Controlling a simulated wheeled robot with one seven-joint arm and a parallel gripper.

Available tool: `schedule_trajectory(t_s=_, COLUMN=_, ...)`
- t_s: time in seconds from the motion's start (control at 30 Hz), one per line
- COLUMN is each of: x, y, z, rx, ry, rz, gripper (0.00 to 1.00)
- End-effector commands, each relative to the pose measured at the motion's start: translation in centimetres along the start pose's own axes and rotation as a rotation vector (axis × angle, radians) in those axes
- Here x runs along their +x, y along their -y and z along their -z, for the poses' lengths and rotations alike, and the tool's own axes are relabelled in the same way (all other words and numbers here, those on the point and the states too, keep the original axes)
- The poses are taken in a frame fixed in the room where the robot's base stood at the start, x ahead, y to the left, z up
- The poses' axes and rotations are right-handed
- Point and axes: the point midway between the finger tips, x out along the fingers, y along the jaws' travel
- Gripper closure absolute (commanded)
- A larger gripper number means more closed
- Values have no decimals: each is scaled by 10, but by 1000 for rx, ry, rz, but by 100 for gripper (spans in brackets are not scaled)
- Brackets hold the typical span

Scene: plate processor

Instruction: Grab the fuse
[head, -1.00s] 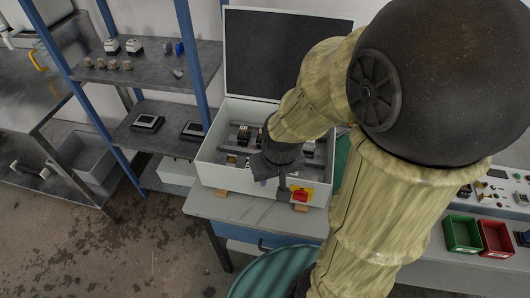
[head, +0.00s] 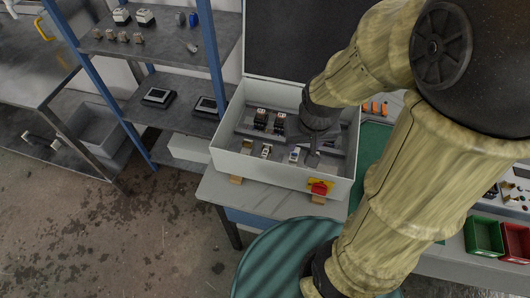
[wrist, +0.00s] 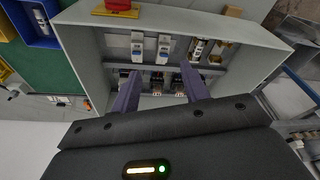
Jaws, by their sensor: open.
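An open white cabinet box (head: 255,177) with a raised dark-panelled lid stands on a table. Inside, small modules sit on rails: two black ones (head: 270,121) at the back, a white one (head: 266,151) and a white-and-blue one (head: 294,154) nearer the front. The wrist view shows white modules with blue parts (wrist: 164,48) and a narrow white-and-dark module (wrist: 198,47). I cannot tell for sure which one is the fuse. My gripper (wrist: 160,88) is open and empty, its fingers pointing into the box. Black modules (wrist: 157,80) show beyond and between the fingertips, apparently untouched.
The box walls surround my gripper; a red rotary switch (head: 319,187) sits on the front wall. Shelves with blue posts (head: 216,60) stand left. Green (head: 484,237) and red bins stand right. A round green surface (head: 285,262) lies in front.

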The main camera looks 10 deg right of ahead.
Motion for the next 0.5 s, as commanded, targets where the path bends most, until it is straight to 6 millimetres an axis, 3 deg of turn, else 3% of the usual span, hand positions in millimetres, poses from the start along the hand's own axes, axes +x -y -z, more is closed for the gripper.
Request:
schedule_trajectory(t_s=0.3, x=-6, y=59, z=73, rx=237, ry=152, rz=-17, gripper=55)
schedule_trajectory(t_s=0.5, x=0, y=86, z=93, rx=348, ry=208, rz=-45, gripper=55)
